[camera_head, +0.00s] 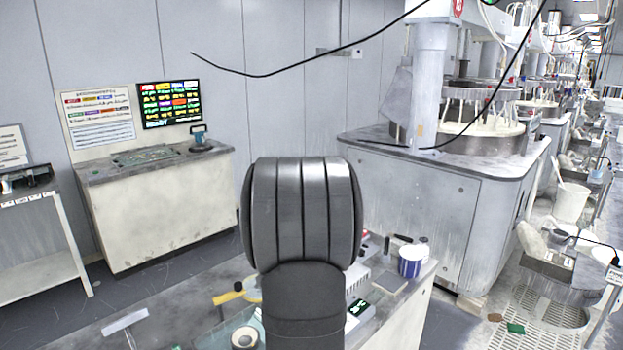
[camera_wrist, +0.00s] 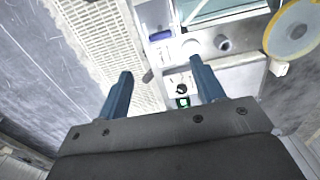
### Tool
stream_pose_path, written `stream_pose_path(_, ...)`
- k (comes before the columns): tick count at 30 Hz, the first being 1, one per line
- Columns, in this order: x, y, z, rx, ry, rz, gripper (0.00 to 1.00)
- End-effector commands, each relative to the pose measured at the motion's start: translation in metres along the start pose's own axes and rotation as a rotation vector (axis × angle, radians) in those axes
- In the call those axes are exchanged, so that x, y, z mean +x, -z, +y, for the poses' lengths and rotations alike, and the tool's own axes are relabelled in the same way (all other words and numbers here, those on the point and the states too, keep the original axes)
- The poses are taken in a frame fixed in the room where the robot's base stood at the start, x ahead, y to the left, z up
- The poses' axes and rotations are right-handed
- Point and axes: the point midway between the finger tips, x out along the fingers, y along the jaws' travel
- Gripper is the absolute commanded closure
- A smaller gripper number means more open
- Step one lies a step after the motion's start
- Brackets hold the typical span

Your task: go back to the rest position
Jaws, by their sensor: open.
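My gripper (camera_wrist: 160,88) shows in the wrist view, with its two blue fingers spread apart and nothing between them. It points down over the floor grating and a bench with small items, well clear of both as far as I can judge. In the head view my own dark arm stands upright in the middle and hides part of the near bench. The gripper itself cannot be made out in the head view.
A near bench (camera_head: 402,312) carries a blue-and-white tub (camera_head: 411,261) and a tape roll (camera_head: 244,338). A polishing machine (camera_head: 420,205) stands behind to the right, a control cabinet (camera_head: 165,205) to the left. A round yellow-rimmed disc (camera_wrist: 293,32) is at the wrist view's upper right.

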Motion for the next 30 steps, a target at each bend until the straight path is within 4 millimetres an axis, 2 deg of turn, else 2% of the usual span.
stream_pose_path(1, 0.012, 0.0, 0.0, 0.0, -0.003, -0.003, 0.38)
stream_pose_path(9, 0.066, 0.0, 0.001, 0.0, -0.003, -0.003, 0.38)
stream_pose_path(15, 0.1, 0.0, 0.001, -0.001, -0.003, -0.002, 0.38)
stream_pose_path(21, 0.117, 0.0, 0.0, -0.001, -0.001, -0.001, 0.38)
stream_pose_path(30, 0.121, 0.0, 0.0, -0.003, 0.0, 0.0, 0.38)
